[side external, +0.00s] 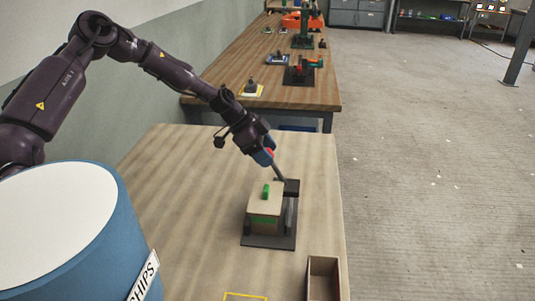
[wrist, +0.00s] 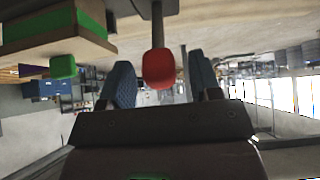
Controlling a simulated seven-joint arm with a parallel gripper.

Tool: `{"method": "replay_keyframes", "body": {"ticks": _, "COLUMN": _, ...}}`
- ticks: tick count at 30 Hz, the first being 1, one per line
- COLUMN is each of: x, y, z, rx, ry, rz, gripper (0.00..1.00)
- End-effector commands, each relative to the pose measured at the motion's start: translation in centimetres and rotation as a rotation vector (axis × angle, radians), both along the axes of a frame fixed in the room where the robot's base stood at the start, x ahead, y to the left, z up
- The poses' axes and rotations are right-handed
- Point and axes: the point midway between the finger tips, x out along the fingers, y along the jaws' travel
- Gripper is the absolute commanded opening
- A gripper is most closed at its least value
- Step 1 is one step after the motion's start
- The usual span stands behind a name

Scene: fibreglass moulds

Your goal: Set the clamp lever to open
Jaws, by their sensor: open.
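The clamp lever is a grey rod (side external: 279,173) with a red knob (wrist: 158,68) at its end. It leans up and left from a dark clamp head (side external: 291,187) on a dark base plate (side external: 268,241). A beige mould block (side external: 262,207) with a green band and a green knob (side external: 266,190) sits on the plate; the green knob also shows in the wrist view (wrist: 63,67). My gripper (side external: 267,155) is open, with its blue fingers on either side of the red knob. I cannot tell whether either finger touches it.
An open box (side external: 323,278) stands at the table's front right, near a yellow outline (side external: 245,296). A blue drum (side external: 110,230) with a chips label fills the lower left. A second bench (side external: 310,95) with several fixtures lies behind. The table's left part is clear.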

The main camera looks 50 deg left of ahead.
Motion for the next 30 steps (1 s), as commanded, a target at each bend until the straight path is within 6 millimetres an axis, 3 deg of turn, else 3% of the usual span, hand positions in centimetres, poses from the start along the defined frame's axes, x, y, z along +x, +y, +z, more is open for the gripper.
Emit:
{"method": "replay_keyframes", "body": {"ticks": 15, "x": -4.5, "y": 4.6, "z": 8.1, "rx": 0.004, "ry": -0.001, "rz": 0.001, "gripper": 0.57}}
{"method": "replay_keyframes", "body": {"ticks": 21, "x": -5.3, "y": 5.3, "z": 9.4, "rx": 0.001, "ry": 0.002, "rz": 0.001, "gripper": 0.57}}
{"method": "replay_keyframes", "body": {"ticks": 30, "x": -5.3, "y": 5.3, "z": 9.5, "rx": 0.001, "ry": 0.002, "rz": -0.001, "gripper": 0.57}}
